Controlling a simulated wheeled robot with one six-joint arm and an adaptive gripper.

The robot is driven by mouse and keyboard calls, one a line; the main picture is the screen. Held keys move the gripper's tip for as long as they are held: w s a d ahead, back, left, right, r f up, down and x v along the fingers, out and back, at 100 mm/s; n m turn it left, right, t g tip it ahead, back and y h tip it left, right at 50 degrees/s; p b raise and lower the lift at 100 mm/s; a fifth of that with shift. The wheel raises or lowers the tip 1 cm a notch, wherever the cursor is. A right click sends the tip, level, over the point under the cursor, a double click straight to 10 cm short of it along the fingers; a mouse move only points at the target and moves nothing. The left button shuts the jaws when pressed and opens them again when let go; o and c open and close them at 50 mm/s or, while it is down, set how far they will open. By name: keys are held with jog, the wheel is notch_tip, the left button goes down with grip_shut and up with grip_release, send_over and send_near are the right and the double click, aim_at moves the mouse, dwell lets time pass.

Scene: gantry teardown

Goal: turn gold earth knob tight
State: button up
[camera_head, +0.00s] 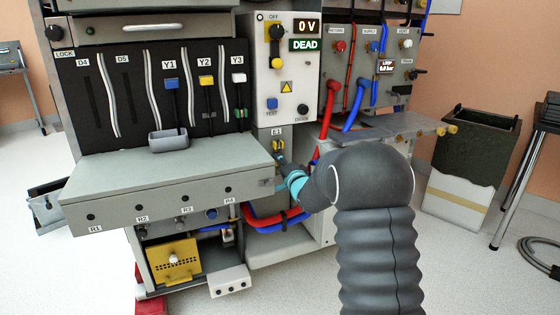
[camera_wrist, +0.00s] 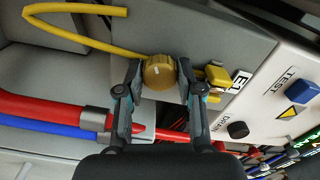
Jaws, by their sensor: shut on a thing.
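The gold earth knob (camera_wrist: 159,72) is round with a ribbed edge and a pale mark on its face, in the upper middle of the wrist view. My gripper (camera_wrist: 160,84) has one finger on each side of it and is shut on it. In the head view my gripper (camera_head: 284,166) reaches the grey panel below the E1 label (camera_head: 277,131); gold parts (camera_head: 278,146) show just above it. I cannot tell there which is the knob. A second yellow-gold fitting (camera_wrist: 217,75) sits beside the E1 label in the wrist view.
A yellow cable (camera_wrist: 85,40) loops near the knob. Red (camera_wrist: 50,107) and blue (camera_wrist: 50,124) hoses run below left of it. The grey drawer front (camera_head: 165,200) stands close left of my gripper. The control panel (camera_head: 285,70) above reads 0 V and DEAD.

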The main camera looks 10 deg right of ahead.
jog(key=m+p, duration=0.2)
jog(key=m, duration=0.3)
jog(key=shift+f+m, duration=0.1)
jog(key=shift+m, duration=0.2)
dwell(0.4)
jog(key=o, duration=1.1)
jog(key=shift+o, duration=0.2)
